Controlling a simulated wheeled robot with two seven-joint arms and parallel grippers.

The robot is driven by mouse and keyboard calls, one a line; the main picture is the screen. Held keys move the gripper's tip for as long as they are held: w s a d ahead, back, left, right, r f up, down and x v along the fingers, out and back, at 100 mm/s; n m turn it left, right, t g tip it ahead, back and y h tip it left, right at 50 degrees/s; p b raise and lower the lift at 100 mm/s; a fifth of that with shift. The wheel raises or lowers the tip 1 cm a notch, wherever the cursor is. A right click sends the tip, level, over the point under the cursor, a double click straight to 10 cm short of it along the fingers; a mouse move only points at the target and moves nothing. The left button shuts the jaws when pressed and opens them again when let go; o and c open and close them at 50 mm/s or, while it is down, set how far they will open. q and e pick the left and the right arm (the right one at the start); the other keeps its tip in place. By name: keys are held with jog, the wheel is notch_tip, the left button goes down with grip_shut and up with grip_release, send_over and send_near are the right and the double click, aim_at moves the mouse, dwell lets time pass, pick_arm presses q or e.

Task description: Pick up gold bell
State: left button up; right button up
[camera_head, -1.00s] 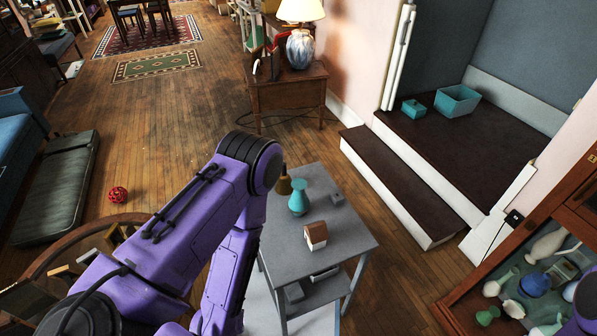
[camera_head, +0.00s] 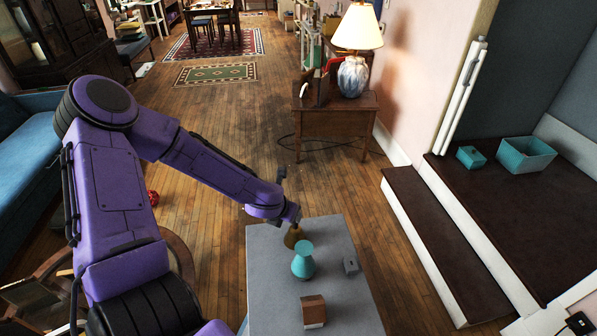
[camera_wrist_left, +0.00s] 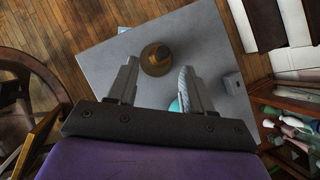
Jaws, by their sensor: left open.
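The gold bell (camera_head: 292,237) stands at the far left part of the small grey table (camera_head: 270,290). In the left wrist view the bell (camera_wrist_left: 156,60) shows from above, just beyond and between the fingertips. My left gripper (camera_wrist_left: 157,78) is open, with its two grey fingers apart and nothing between them. In the head view the end of my left arm hangs right over the bell and hides its top. A teal vase (camera_head: 303,262) stands close to the bell on its near side; in the wrist view it shows partly behind the right finger. My right gripper is not in view.
A brown and white house-shaped block (camera_head: 313,311) and a small grey box (camera_head: 351,266) also stand on the table. A wooden side table (camera_head: 338,123) with a lamp (camera_head: 354,55) is behind. Dark steps (camera_head: 440,240) are at right.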

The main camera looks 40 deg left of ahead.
aim_at(295, 229)
pick_arm(q)
jog(key=x, duration=0.7)
jog(key=shift+w+d+f, duration=0.15)
jog(key=shift+w+d, duration=0.05)
jog(key=shift+w, duration=0.05)
grip_shut()
